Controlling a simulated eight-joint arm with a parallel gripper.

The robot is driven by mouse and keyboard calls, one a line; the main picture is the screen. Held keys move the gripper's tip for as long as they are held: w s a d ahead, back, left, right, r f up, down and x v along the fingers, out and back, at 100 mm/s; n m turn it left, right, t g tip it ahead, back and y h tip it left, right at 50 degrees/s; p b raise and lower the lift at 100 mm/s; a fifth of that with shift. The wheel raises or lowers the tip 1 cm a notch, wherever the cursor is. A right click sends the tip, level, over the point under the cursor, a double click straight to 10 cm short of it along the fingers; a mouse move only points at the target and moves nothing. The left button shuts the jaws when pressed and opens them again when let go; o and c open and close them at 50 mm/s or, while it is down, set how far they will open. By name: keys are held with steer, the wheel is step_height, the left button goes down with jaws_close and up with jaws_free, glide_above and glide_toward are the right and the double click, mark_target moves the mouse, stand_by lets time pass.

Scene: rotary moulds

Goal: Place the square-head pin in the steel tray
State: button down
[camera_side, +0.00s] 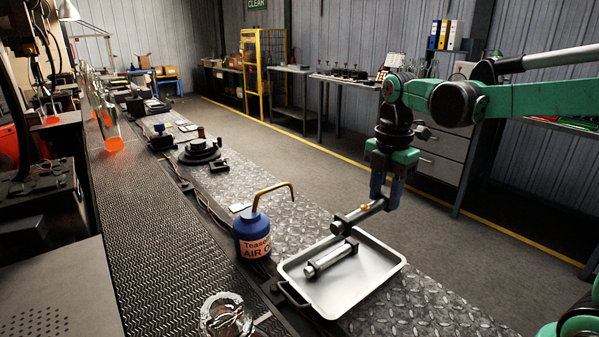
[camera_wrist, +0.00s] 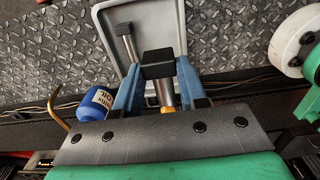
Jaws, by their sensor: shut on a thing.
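My gripper (camera_side: 383,200) is shut on a pin with a dark, square-looking head (camera_wrist: 157,65) and a steel shaft (camera_wrist: 165,94). In the wrist view the head shows between the two blue fingers. In the side view the held pin (camera_side: 352,217) lies roughly level, head toward the left, over the back part of the steel tray (camera_side: 372,285). Its exact height above the tray is hard to tell. A second pin (camera_side: 330,259) with a dark end block lies inside the tray; it also shows in the wrist view (camera_wrist: 128,45). The fingers partly hide the held shaft.
A blue oil can (camera_side: 252,235) with a bent brass spout stands just left of the tray. A glass-like object (camera_side: 225,315) is at the front. The tread-plate bench (camera_side: 425,310) is clear right of the tray. Dark fixtures (camera_side: 200,150) sit farther back.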

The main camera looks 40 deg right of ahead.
mark_target(372, 271)
step_height(372, 271, down, 14)
steer(key=shift+f, duration=0.1)
stand_by(0.4)
steer(key=c, duration=0.8)
jaws_free()
